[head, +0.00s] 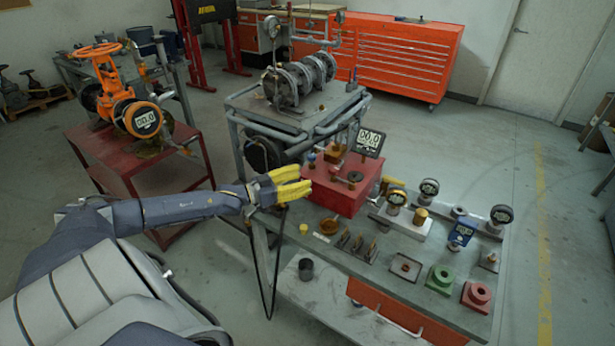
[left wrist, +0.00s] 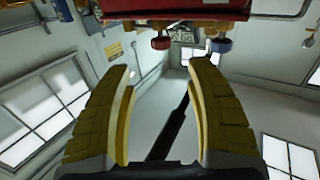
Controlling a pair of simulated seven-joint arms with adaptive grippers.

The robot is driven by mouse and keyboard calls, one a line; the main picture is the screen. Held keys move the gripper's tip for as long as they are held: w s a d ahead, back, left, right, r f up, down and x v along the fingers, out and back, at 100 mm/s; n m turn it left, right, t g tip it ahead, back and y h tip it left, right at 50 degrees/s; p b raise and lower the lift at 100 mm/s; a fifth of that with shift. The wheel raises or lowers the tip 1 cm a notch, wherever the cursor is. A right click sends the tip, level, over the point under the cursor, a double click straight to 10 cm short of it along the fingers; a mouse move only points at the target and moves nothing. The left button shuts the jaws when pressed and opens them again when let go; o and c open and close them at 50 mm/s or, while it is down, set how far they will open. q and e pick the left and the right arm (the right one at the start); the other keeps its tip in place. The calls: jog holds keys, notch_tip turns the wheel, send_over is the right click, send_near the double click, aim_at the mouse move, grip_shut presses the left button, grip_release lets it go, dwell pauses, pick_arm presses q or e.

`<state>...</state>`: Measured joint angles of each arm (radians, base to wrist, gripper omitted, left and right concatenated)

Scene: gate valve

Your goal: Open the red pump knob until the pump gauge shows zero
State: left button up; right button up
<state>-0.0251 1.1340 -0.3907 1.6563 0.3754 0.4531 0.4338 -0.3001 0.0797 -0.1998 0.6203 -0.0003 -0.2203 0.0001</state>
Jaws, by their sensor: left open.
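The red pump box (head: 345,196) stands on the bench, with a black digital gauge (head: 368,140) above it. The gauge seems to read 00.0, but the digits are small. A red knob (left wrist: 160,43) and a blue knob (left wrist: 222,45) show on the pump at the top of the left wrist view. That view looks upside down. My left gripper (head: 308,181) has yellow fingers and is beside the pump's left side. It is open and empty, also in the left wrist view (left wrist: 160,90), with both knobs beyond its fingertips. My right gripper is not in view.
The bench (head: 330,262) holds several small gauges, metal blocks and green and red fittings. An orange valve (head: 120,95) with its own display stands on a red cart (head: 115,160) at left. A piped pump assembly (head: 300,80) stands behind the bench. Floor at right is clear.

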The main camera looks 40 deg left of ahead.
aim_at(330, 171)
pick_arm(q)
jog(key=s+d+n+t+y, duration=0.2)
jog(key=s+n+t+y, duration=0.1)
jog(key=s+n+y, duration=0.25)
jog(key=shift+m+g, duration=0.6)
jog(key=shift+m, duration=0.35)
jog(key=w+d, duration=0.1)
jog(key=w, duration=0.4)
jog(key=w+d, duration=0.1)
jog(key=w, duration=0.5)
jog(key=w+d, duration=0.1)
jog(key=w, duration=0.4)
jog(key=shift+w+d, duration=0.1)
jog(key=shift+w, duration=0.15)
jog(key=shift+r, duration=0.1)
grip_shut()
